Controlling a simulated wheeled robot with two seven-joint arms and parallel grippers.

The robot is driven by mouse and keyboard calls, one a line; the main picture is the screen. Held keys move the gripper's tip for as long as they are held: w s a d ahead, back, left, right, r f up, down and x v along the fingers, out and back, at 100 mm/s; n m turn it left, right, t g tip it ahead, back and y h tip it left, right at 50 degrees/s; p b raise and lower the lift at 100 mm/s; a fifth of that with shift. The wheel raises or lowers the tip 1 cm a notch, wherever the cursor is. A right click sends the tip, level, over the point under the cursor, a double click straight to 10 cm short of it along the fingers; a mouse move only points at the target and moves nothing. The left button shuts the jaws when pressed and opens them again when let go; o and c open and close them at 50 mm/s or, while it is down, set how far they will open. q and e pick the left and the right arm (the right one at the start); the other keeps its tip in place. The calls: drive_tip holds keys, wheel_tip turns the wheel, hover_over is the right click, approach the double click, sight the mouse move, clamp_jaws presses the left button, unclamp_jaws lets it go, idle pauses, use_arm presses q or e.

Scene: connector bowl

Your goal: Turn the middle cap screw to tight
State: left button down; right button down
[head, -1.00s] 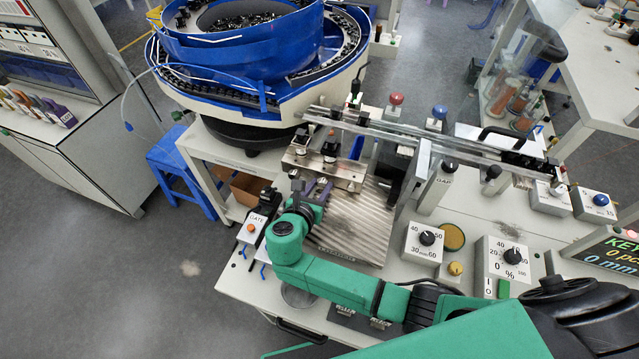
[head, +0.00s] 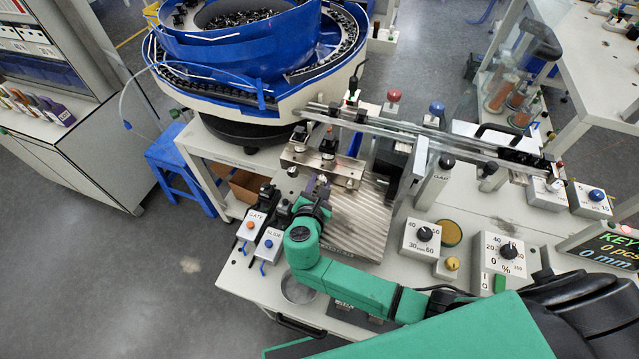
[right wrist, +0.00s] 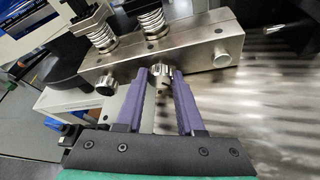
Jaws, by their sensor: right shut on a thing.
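The metal bar (right wrist: 190,50) carries a row of three knurled cap screws on its near face, in the right wrist view. The middle cap screw (right wrist: 160,70) sits between the purple fingertips of my right gripper (right wrist: 161,76), which is shut on it. The left cap screw (right wrist: 105,85) and the right cap screw (right wrist: 222,60) stand free on either side. In the head view my right gripper (head: 318,184) reaches the near side of the bar (head: 322,167), and the middle screw is too hidden there to make out. My left gripper is not in view.
Two spring-loaded posts (right wrist: 151,22) rise from the bar. The ribbed metal plate (head: 357,222) lies right of my gripper. The GATE box (head: 250,226) and SLIDE box (head: 268,243) stand close on the left. The blue bowl feeder (head: 240,50) is behind.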

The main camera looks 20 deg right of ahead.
drive_tip(key=c, duration=0.5)
unclamp_jaws()
drive_tip(key=b+v, duration=0.1)
drive_tip(key=v, duration=1.3)
drive_tip(key=shift+s+a+r, duration=0.15)
drive_tip(key=shift+s, duration=0.15)
